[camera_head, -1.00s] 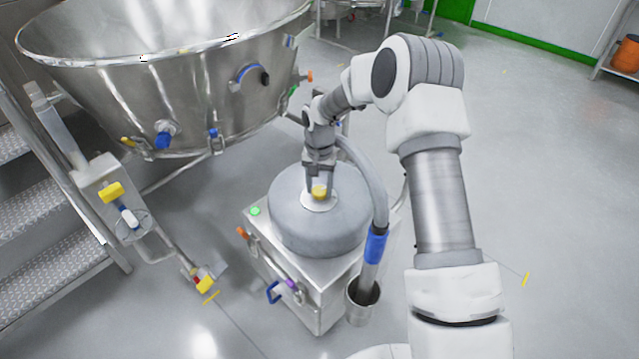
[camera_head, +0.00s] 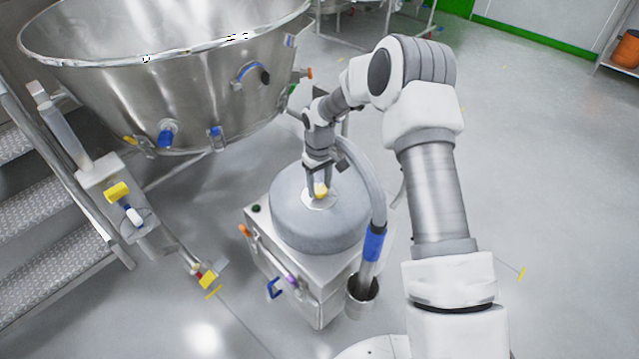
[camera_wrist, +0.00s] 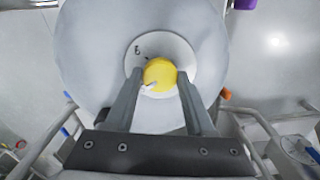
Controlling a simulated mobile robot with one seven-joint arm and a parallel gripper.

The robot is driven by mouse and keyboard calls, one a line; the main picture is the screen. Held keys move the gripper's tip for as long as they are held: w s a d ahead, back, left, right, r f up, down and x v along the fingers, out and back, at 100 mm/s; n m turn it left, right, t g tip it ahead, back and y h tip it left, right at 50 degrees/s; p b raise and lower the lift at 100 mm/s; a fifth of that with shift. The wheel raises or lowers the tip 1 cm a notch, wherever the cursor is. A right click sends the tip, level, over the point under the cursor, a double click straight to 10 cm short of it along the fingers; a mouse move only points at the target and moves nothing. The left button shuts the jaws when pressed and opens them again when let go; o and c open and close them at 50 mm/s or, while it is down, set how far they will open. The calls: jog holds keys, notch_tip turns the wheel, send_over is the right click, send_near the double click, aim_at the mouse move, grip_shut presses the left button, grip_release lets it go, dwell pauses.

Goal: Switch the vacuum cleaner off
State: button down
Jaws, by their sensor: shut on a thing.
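The vacuum cleaner (camera_head: 318,228) stands on the floor in the middle of the head view, a round grey drum on a square steel box. A yellow knob (camera_head: 321,189) sits on a pale round plate on its top; it also shows in the wrist view (camera_wrist: 161,71). My gripper (camera_head: 319,186) points down from above and is shut on the yellow knob, with one finger on each side. A small indicator (camera_head: 256,209) on the box's corner is dark green and unlit. Part of the knob is hidden by the fingers.
A grey hose with a blue cuff (camera_head: 374,243) runs close beside my gripper into a steel holder (camera_head: 361,297). A large steel bowl (camera_head: 190,85) stands at the upper left, with metal steps (camera_head: 45,210) at the left. The floor to the right is clear.

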aim_at(319, 189)
jog(key=shift+n, duration=0.7)
jog(key=shift+c, duration=1.3)
grip_release()
notch_tip(319, 189, up, 18)
jog(key=p, duration=0.3)
jog(key=shift+f+p, duration=0.25)
jog(key=shift+p, duration=0.05)
